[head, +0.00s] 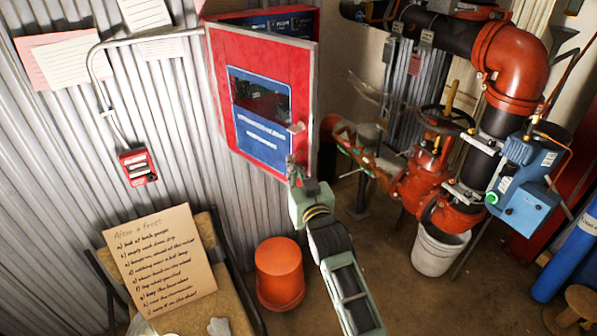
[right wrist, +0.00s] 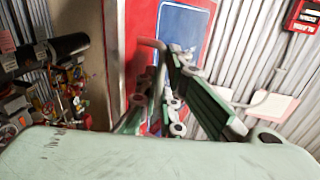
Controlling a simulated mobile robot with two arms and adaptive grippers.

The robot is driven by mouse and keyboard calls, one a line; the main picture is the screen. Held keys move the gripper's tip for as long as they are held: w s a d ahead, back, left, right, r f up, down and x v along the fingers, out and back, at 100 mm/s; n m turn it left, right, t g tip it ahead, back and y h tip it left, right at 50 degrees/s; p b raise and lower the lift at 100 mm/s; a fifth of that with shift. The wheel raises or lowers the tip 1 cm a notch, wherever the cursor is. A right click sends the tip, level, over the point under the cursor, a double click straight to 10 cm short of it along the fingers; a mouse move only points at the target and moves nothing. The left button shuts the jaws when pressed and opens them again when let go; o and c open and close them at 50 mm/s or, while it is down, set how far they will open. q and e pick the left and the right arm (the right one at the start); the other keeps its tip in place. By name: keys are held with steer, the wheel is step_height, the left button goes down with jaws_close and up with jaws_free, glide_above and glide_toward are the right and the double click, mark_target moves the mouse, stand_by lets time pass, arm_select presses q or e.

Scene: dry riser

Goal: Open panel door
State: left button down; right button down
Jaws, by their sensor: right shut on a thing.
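The panel door (head: 262,60) is a red door with a grey edge, a dark window and a blue label. It stands swung out from the red cabinet (head: 305,20) behind it, so it is open at least partway. My right gripper (head: 292,168) is at the door's lower free edge. In the right wrist view, my right gripper (right wrist: 160,85) has its fingers closed around the door's handle (right wrist: 151,43), in front of the red door face (right wrist: 140,22). The exact contact is partly hidden by the fingers. My left gripper is not in view.
A red call box (head: 138,166) hangs on the corrugated wall at left. A chair holds a handwritten card (head: 160,262). An orange bucket (head: 279,272) stands below the door. Red pipes with valves (head: 430,170) and a white bucket (head: 440,250) stand at right.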

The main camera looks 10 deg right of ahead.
steer(key=c, duration=2.2)
jaws_free()
steer(key=shift+w+a+r, duration=0.15)
steer(key=shift+a+r, duration=0.2)
steer(key=shift+r, duration=0.1)
steer(key=shift+o, duration=1.3)
steer(key=shift+w+a+f, duration=0.25)
steer(key=shift+a+f, duration=0.05)
steer(key=shift+f, duration=0.05)
steer(key=s+d, duration=0.2)
steer(key=s, duration=1)
steer(key=shift+d, duration=0.2)
steer(key=shift+c, duration=0.5)
